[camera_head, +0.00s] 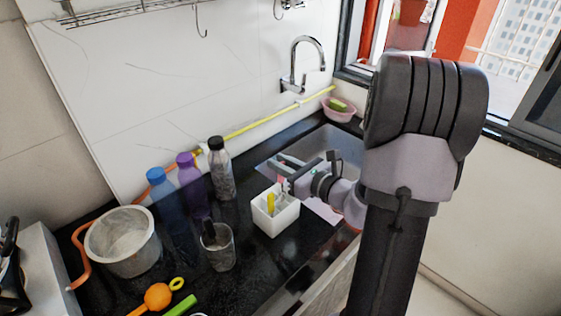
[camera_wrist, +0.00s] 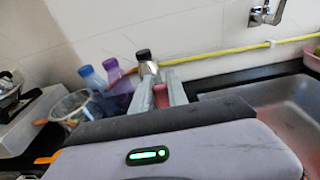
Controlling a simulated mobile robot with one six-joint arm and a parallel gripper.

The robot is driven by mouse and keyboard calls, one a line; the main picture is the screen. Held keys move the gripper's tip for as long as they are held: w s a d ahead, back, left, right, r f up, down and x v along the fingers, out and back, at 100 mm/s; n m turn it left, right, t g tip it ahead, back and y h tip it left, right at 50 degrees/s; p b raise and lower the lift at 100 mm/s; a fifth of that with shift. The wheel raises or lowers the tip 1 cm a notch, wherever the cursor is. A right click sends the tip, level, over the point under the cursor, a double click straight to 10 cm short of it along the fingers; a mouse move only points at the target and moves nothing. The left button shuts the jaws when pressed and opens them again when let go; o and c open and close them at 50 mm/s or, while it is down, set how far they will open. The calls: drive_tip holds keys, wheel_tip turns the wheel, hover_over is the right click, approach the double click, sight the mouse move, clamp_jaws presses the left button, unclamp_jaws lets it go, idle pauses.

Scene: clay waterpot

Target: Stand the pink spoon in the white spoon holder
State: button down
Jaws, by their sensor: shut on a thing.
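The white spoon holder (camera_head: 264,225) stands on the black counter by the sink in the head view, with a yellow utensil (camera_head: 270,202) upright in it. My gripper (camera_head: 283,166) is just above and behind the holder, reaching in from the right. It is shut on the pink spoon (camera_wrist: 160,95), which shows between the two fingers in the wrist view. In the head view only a small pink piece (camera_head: 282,181) shows below the fingers, near the holder's back edge. The spoon's lower part is hidden, so I cannot tell whether it is inside the holder.
A black-capped bottle (camera_head: 221,172), a purple bottle (camera_head: 191,182) and a blue bottle (camera_head: 163,196) stand left of the holder. A clear cup (camera_head: 218,252) and a grey pot (camera_head: 122,245) are nearer. The sink (camera_head: 335,147) lies behind; orange and green utensils lie in front.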

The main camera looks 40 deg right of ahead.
sight(281, 181)
drive_tip(key=shift+f+b, duration=2.75)
drive_tip(key=shift+f, duration=0.65)
drive_tip(key=c, duration=1.2)
unclamp_jaws()
drive_tip(key=shift+r, duration=0.1)
drive_tip(key=s+d+r+p, duration=0.2)
drive_tip(key=s+p, duration=0.2)
drive_tip(key=s, duration=1.3)
drive_tip(key=shift+d+r, duration=0.2)
